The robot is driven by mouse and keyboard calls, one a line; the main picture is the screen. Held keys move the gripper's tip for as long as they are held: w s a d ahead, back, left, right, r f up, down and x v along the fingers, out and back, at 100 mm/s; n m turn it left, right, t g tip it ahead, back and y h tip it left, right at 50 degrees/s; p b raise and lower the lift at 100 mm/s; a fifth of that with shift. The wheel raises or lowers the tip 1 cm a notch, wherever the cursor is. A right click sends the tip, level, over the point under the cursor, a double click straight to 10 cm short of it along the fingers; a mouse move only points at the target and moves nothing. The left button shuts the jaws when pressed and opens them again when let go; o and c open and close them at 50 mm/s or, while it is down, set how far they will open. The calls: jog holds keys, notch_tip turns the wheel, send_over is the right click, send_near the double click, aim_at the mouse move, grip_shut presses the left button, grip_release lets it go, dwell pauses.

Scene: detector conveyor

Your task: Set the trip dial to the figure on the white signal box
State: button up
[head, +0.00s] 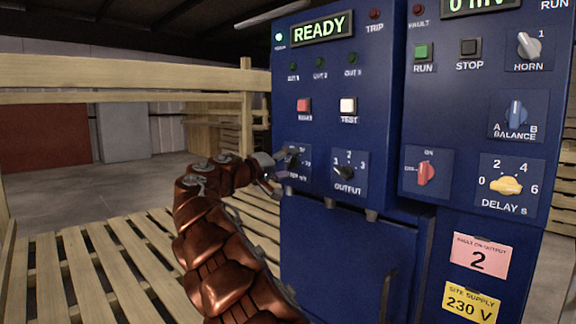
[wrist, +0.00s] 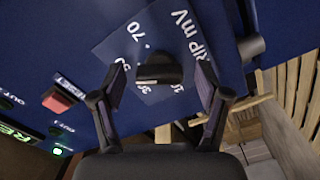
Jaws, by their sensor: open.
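The trip dial is a black knob (wrist: 158,68) on a blue plate marked "TRIP mV" in the wrist view. Figures such as 70 are printed around it, others are partly hidden, and I cannot tell which one it points to. In the head view the trip dial (head: 294,157) is partly covered by my gripper (head: 272,172). My gripper also shows in the wrist view (wrist: 160,84), open, with one finger on each side of the knob. I cannot tell whether the fingers touch it. I see no white signal box in either view.
The output dial (head: 344,173) is just right of the trip dial, with the red reset button (head: 304,105) and white test button (head: 348,106) above. Wooden slats (head: 110,265) lie left.

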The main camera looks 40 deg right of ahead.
jog(key=shift+a, duration=0.1)
jog(key=a, duration=1.1)
jog(key=shift+a, duration=0.4)
jog(key=shift+w, duration=0.1)
jog(key=s+a+r+g+y+p, duration=0.1)
jog(key=s+a+r+y+p, duration=0.15)
jog(key=s+p, duration=0.55)
jog(key=s+a+r+y+p, duration=0.1)
jog(key=s+r+y+p, duration=0.25)
jog(key=s+p, duration=0.55)
jog(key=s+a+f+n+y+p, duration=0.2)
jog(key=s+a+y+p, duration=0.4)
jog(key=s+a+p, duration=0.4)
jog(key=s+a+f+n+y+p, duration=0.2)
jog(key=s+a+n+y+p, duration=0.2)
jog(key=s+a+p, duration=0.6)
jog(key=s+a+y, duration=0.2)
jog(key=a, duration=0.6)
jog(key=shift+p, duration=0.3)
